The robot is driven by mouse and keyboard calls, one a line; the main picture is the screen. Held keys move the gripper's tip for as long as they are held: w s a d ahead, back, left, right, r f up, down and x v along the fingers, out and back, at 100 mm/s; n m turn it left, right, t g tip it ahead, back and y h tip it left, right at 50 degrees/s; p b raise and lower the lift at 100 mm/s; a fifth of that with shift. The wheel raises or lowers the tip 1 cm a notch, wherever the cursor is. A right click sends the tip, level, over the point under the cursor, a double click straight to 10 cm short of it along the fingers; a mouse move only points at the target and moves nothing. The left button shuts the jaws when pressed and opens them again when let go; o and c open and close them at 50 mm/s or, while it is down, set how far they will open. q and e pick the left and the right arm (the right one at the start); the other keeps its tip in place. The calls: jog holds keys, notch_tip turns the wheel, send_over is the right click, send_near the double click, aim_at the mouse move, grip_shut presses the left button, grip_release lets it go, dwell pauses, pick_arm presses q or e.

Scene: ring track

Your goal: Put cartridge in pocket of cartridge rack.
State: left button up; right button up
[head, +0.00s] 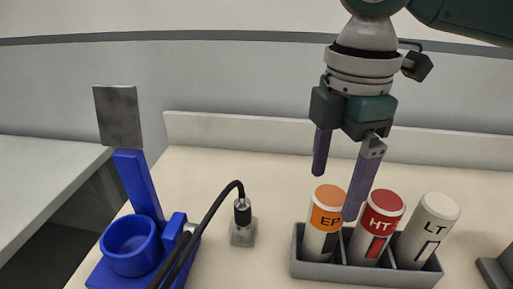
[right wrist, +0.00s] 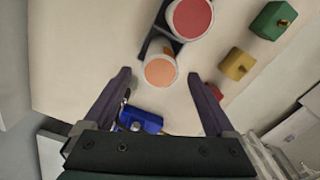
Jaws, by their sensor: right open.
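The grey cartridge rack (head: 365,275) stands at the front right of the table in the head view. An orange-topped EP cartridge (head: 323,242) is in its left pocket, a red-topped HT cartridge (head: 376,228) in the middle one and a white LT cartridge (head: 427,232) in the right one. In the right wrist view the orange top (right wrist: 159,71) shows between the fingers of the gripper (right wrist: 159,76), with the red top (right wrist: 190,17) beyond. My left gripper is out of view.
A blue stand (head: 147,190) with a round cup and a grey plate is at the left. A black cable runs to a small grey socket (head: 243,232). Green (right wrist: 272,20), yellow (right wrist: 236,63) and red (right wrist: 214,90) blocks show in the wrist view. A low wall edges the table's back.

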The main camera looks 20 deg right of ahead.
notch_tip(320, 180, up, 6)
jog(key=shift+f, duration=0.25)
jog(key=s+a+f+m+t+y, duration=0.25)
jog(key=s+a+f+m, duration=0.25)
jog(key=s+a+f, duration=0.45)
jog(key=s+d+m+t+h, duration=0.1)
jog(key=s+d+m+h, duration=0.1)
jog(key=s+d+m, duration=0.4)
jog(key=m, duration=0.3)
jog(key=shift+s+d+f, duration=0.2)
jog(key=shift+s+f, duration=0.1)
jog(key=shift+r+p, duration=0.1)
jog(key=shift+p, duration=0.25)
